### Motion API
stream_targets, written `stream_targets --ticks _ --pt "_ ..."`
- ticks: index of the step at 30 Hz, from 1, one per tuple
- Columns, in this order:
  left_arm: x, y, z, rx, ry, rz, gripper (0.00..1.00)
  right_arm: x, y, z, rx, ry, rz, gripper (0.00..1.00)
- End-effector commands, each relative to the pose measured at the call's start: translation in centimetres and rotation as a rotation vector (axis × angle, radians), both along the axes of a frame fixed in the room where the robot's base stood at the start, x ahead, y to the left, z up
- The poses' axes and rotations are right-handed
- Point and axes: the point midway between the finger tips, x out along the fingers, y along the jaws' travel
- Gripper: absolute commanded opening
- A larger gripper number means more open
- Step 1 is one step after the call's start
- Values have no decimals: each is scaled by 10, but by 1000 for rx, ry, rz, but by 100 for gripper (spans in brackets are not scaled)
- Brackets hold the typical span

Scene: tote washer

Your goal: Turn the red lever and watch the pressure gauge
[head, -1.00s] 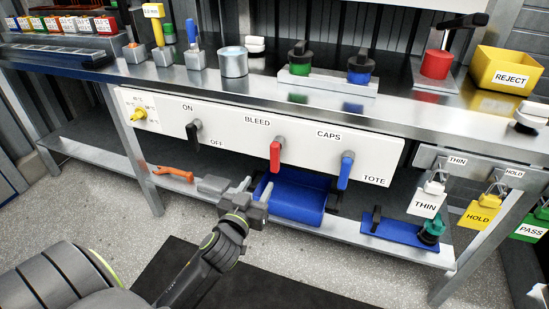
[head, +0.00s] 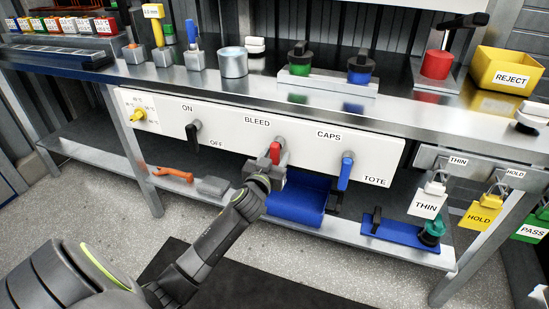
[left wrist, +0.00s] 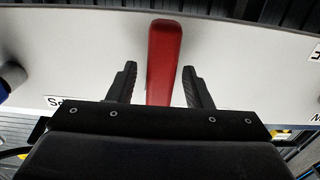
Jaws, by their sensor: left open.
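The red lever (head: 275,152) hangs down from its pivot on the white panel (head: 225,130), under the word BLEED. My left gripper (head: 271,166) is at the lever and hides its lower part in the head view. In the left wrist view the red lever (left wrist: 163,62) stands between the two open fingers of my left gripper (left wrist: 159,84), with a gap on each side. I do not see a pressure gauge that I can make out. My right gripper is not in view.
A black lever (head: 193,133) is left of the red one and a blue lever (head: 345,171) is right of it. A blue bin (head: 298,205) sits on the lower shelf beneath. An orange tool (head: 174,173) lies on that shelf.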

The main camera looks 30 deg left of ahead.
Motion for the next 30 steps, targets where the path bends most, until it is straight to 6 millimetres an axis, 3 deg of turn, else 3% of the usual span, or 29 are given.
stream_targets --ticks 4,15,30 --pt "0 0 0 0 0 0 45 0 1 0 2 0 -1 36" --pt "0 0 0 0 0 0 0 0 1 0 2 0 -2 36" --pt "-1 2 1 76 19 0 0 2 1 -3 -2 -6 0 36"
